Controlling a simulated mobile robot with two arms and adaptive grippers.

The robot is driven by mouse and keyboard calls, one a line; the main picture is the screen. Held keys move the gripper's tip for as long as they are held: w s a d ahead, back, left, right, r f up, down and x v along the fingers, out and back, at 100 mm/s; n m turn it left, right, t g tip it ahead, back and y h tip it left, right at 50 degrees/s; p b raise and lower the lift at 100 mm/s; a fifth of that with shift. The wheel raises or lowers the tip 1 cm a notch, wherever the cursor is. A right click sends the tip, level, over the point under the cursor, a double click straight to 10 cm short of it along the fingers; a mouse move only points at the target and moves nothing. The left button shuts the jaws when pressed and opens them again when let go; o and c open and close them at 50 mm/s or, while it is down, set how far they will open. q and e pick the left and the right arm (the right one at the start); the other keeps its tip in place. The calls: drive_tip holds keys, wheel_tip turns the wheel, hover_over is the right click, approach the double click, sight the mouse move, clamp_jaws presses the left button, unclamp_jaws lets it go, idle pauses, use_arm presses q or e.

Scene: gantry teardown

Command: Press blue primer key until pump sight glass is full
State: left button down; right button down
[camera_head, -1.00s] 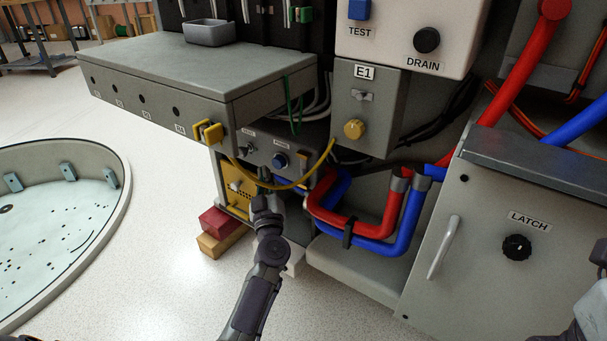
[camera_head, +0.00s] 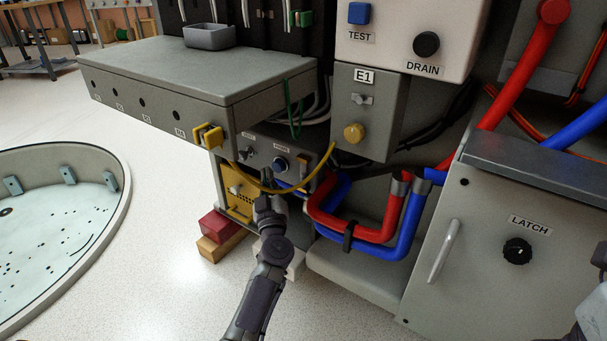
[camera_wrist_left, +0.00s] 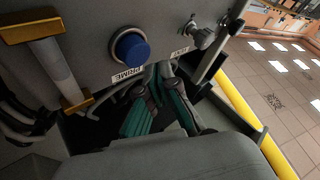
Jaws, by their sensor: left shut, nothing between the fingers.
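The blue primer key (camera_head: 280,164) is a round button on the grey pump panel under the bench. In the left wrist view it shows large (camera_wrist_left: 131,47), above a PRIME label. The sight glass (camera_wrist_left: 54,62) is a pale tube between brass end blocks, left of the key in that view; I cannot make out a fill line. My left gripper (camera_head: 265,181) is shut and empty, below and slightly left of the key in the head view. Its teal-padded fingers (camera_wrist_left: 161,80) sit below the PRIME label in the wrist view, apart from the key.
A yellow cable (camera_head: 268,188) sags across the front of the panel near my left fingers. A toggle switch (camera_wrist_left: 194,32) sits beside the key. Red (camera_head: 372,233) and blue (camera_head: 400,248) hoses bend to the right. Red and wooden blocks (camera_head: 219,225) lie below left.

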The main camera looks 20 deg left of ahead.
sight(279, 166)
use_arm(q)
drive_tip(key=shift+w, duration=0.1)
idle(0.6)
drive_tip(key=shift+w, duration=0.35)
drive_tip(key=shift+d, duration=0.1)
drive_tip(key=shift+w, duration=0.35)
idle(0.3)
drive_tip(key=shift+w+d, duration=0.1)
drive_tip(key=shift+w, duration=0.3)
idle(0.4)
